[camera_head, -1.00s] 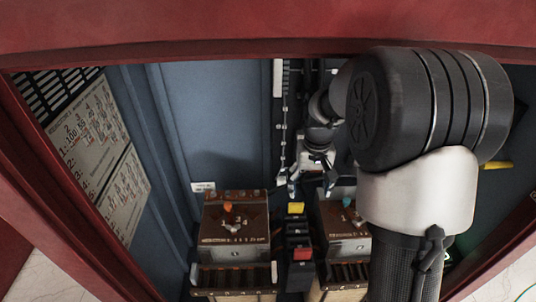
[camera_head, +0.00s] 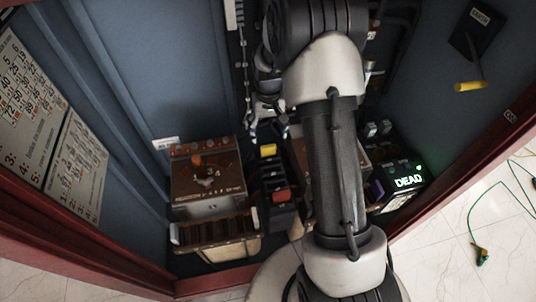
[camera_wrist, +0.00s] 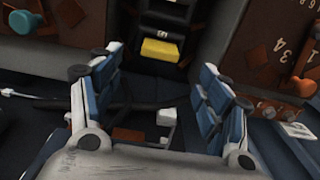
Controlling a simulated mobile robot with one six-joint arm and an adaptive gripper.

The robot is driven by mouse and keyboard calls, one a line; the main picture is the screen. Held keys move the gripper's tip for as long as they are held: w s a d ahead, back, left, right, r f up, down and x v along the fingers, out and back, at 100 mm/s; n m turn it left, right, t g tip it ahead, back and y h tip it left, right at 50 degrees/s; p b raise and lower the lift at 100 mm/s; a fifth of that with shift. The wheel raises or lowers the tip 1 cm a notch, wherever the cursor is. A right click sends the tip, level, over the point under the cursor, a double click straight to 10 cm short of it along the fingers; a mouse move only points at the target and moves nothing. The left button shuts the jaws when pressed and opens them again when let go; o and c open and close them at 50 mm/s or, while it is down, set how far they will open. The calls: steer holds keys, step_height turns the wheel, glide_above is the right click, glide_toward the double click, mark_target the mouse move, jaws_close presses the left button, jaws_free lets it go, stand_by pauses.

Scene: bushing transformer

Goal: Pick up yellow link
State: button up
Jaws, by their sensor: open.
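The yellow link (camera_head: 268,150) is a small yellow block at the far end of a black holder between two brown-topped units. It also shows in the wrist view (camera_wrist: 160,51), beyond my fingertips and near the top middle. My gripper (camera_wrist: 157,70) is open and empty, its blue-padded fingers spread to the left and right below the link in that picture. In the head view my gripper (camera_head: 266,127) is partly hidden by my arm and sits just beyond the link. I cannot tell the exact gap between fingers and link.
A red block (camera_head: 281,196) sits in the same black row. Brown-topped units stand left (camera_head: 208,180) and right, the right one mostly behind my arm. A black box (camera_head: 402,185) reading "DEAD" stands at right. A yellow handle (camera_head: 470,86) sticks out from the right wall.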

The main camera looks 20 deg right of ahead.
mark_target(268, 146)
step_height(268, 146, down, 9)
steer(key=shift+b, duration=1.15)
steer(key=c, duration=1.3)
steer(key=shift+r, duration=0.1)
